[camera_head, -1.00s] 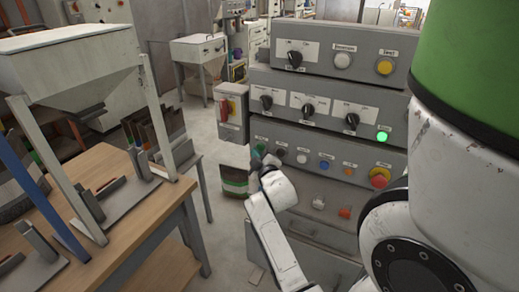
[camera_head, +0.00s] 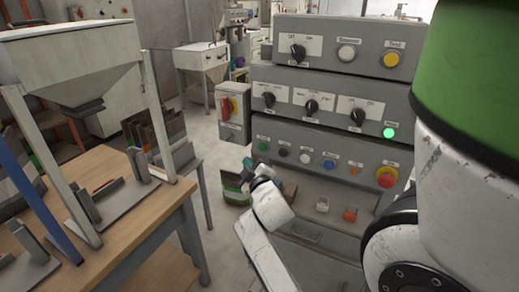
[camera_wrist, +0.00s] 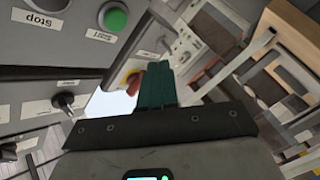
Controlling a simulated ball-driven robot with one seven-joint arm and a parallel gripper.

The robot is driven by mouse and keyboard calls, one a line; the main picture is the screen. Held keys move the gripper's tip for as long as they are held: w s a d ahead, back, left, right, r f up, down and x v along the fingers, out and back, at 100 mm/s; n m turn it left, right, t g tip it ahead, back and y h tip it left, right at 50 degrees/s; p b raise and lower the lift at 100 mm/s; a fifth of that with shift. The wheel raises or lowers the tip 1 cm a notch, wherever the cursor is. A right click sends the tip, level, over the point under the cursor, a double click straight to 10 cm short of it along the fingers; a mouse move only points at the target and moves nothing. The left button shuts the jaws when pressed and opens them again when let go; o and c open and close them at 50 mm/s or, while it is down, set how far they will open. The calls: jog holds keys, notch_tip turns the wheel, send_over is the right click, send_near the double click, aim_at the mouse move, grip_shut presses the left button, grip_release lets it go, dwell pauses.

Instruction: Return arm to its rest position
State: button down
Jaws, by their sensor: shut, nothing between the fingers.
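My gripper (camera_head: 248,168) is at the front left of the grey control console (camera_head: 330,188), below its lower row of buttons. In the wrist view its teal fingers (camera_wrist: 155,84) are shut together with nothing between them. My white arm (camera_head: 262,235) reaches up to it from the bottom of the head view. The green button (camera_head: 263,146) on the console's lower left is just above the gripper in the head view. It also shows in the wrist view (camera_wrist: 115,18), apart from the fingers.
A wooden table (camera_head: 115,215) with a hopper stand (camera_head: 75,60) is on the left. A red-handled switch box (camera_head: 232,112) stands beside the console. A green lamp (camera_head: 389,132) is lit. Floor shows between table and console.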

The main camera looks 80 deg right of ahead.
dwell(0.3)
jog(key=w+a+f+g+y, duration=0.1)
jog(key=w+a+f+y, duration=0.1)
jog(key=a+f+y, duration=0.6)
jog(key=w+a+f+y, duration=0.1)
jog(key=w+a+f, duration=0.2)
jog(key=a+f, duration=0.65)
jog(key=s+a+f+n+g+y, duration=0.1)
jog(key=s+a+g+y, duration=0.2)
jog(key=a, duration=0.7)
jog(key=s+a+f+n+g+y, duration=0.1)
jog(key=s+a+g+y, duration=0.2)
jog(key=s+a, duration=0.4)
jog(key=a, duration=0.3)
jog(key=shift+a+f, duration=0.15)
jog(key=shift+f, duration=0.2)
jog(key=shift+s, duration=0.1)
